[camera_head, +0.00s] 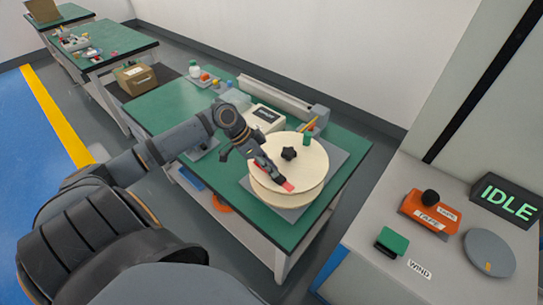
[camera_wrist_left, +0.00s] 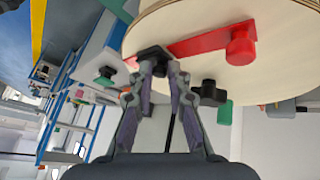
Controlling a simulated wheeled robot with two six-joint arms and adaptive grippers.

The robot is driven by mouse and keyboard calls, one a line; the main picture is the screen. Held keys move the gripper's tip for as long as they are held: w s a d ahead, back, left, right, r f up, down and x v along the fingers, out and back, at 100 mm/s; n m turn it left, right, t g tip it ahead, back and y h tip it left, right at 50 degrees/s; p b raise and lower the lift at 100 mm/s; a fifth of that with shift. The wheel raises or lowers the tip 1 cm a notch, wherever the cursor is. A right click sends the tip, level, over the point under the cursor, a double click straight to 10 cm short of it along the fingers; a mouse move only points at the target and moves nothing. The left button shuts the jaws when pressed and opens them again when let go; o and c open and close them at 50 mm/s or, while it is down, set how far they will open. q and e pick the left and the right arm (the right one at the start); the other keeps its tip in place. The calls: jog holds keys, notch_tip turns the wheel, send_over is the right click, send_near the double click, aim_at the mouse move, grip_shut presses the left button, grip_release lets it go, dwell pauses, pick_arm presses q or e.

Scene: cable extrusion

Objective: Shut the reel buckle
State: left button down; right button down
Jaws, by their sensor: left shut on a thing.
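The pale wooden reel (camera_head: 312,165) lies flat on a grey plate on the green bench, with a black knob (camera_head: 289,153) on top. The red buckle (camera_head: 289,187) shows at the reel's near edge, partly hidden by my gripper. In the left wrist view the buckle is a red bar (camera_wrist_left: 205,43) with a round red knob (camera_wrist_left: 240,46), lying across the wooden disc. My left gripper (camera_head: 276,178) is at the buckle's end. Its fingertips (camera_wrist_left: 158,58) are close together on a dark piece at the bar's end. My right gripper is not in view.
A small green block (camera_head: 307,138) stands at the reel's far side. A white box (camera_head: 266,118) and a long grey rail (camera_head: 280,97) are behind. A panel at right holds an orange switch (camera_head: 428,214), a green button (camera_head: 391,241) and an IDLE display (camera_head: 507,198).

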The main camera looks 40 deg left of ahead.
pick_arm(q)
jog(key=c, duration=1.5)
grip_release()
jog(key=shift+f, duration=0.1)
jog(key=shift+o, duration=1)
jog(key=shift+w, duration=0.1)
jog(key=shift+r, duration=0.2)
notch_tip(320, 180, up, 10)
jog(key=shift+f, duration=0.2)
